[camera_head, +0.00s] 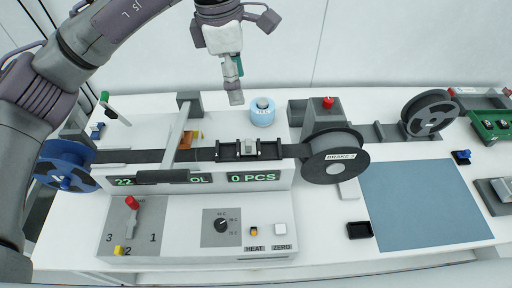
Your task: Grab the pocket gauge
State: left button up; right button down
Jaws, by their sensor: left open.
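I cannot tell for sure which object is the pocket gauge. A small grey block (249,148) sits on the black tape track in the middle of the white machine (200,205). A thin tool with a green end (104,97) lies at the machine's back left. My left gripper (235,97) comes down from the top, open, with its fingers seen nearly edge-on. It hangs above the area behind the track, left of a light blue round container (262,112). I see nothing held in it. My right gripper is not in view.
A blue reel (65,165) stands at the left end and a black labelled reel (336,156) right of the track. A grey post with a bar (180,135) crosses the track. A blue mat (425,205) lies bare at the right. A small black tray (359,230) is left of it.

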pick_arm(q)
notch_tip(320, 180, down, 5)
jog(key=b, duration=0.4)
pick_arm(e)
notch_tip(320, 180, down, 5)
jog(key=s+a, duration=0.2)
pick_arm(q)
jog(key=p, duration=0.3)
send_over(248, 142)
jog(key=f, duration=0.7)
jog(key=shift+w+a+f, duration=0.2)
jog(key=shift+a+f, duration=0.05)
jog(key=shift+f, duration=0.15)
jog(key=f+p, duration=0.2)
jog(key=f, duration=0.1)
jog(key=f+p, duration=0.1)
jog(key=shift+s+d+f+p, duration=0.2)
jog(key=shift+s+f+p, duration=0.05)
jog(key=shift+f+p, duration=0.1)
jog(key=shift+f, duration=0.4)
jog(key=shift+w, duration=0.1)
jog(key=c, duration=1.3)
jog(key=shift+d, duration=0.1)
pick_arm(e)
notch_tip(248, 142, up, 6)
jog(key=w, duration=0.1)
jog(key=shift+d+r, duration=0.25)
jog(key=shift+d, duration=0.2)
